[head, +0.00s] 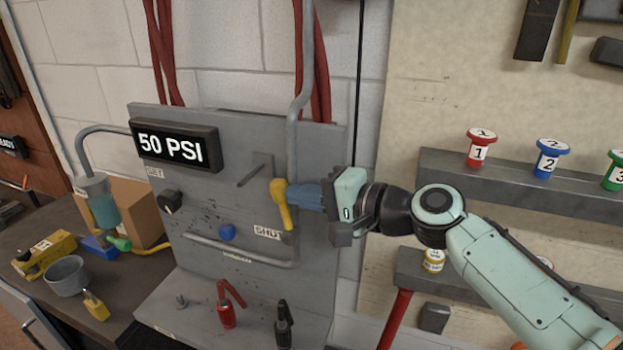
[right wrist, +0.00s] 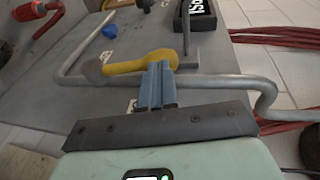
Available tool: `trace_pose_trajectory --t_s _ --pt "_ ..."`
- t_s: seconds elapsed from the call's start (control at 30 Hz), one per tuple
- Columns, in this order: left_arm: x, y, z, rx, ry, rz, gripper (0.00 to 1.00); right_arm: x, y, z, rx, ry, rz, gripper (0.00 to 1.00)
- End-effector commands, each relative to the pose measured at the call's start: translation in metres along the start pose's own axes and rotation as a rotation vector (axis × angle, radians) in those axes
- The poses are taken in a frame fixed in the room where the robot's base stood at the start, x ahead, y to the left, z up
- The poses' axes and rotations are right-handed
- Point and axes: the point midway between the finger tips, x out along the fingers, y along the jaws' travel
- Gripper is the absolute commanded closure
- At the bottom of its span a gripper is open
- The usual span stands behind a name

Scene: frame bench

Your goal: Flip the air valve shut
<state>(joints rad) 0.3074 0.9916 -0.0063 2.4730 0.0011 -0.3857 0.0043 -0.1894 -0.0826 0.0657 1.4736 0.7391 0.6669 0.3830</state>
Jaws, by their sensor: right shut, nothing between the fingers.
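The air valve's yellow lever (head: 285,205) is on the grey pipe at the right side of the grey panel, above a label reading "SHUT" in part. In the head view it hangs downward, roughly along the pipe. My right gripper (head: 305,197) is shut with its blue fingers beside the lever's upper end, nothing between them. In the right wrist view the fingers (right wrist: 157,82) reach the yellow lever (right wrist: 135,63) and seem to touch it. Whether they press on it, I cannot tell. My left gripper is not in view.
A display (head: 175,147) reads 50 PSI. The panel has a black knob (head: 171,202), a blue knob (head: 227,232) and a projecting rod (head: 255,170). A red tool (head: 228,310) and a black one (head: 283,325) stand on the ledge below. Numbered spools sit on a shelf (head: 520,180) at right.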

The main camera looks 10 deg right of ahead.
Motion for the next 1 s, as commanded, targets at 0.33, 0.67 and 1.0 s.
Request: trace_pose_trajectory --t_s 0.33,0.67,1.0 --pt "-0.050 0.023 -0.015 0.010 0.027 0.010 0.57 0.031 -0.013 0.006 -0.013 -0.002 0.066 1.00" --pt "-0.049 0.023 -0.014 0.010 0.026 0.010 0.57 0.064 -0.009 0.013 -0.011 -0.003 0.067 1.00" --pt "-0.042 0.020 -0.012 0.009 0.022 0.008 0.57 0.094 0.002 0.019 -0.010 -0.002 0.066 1.00"
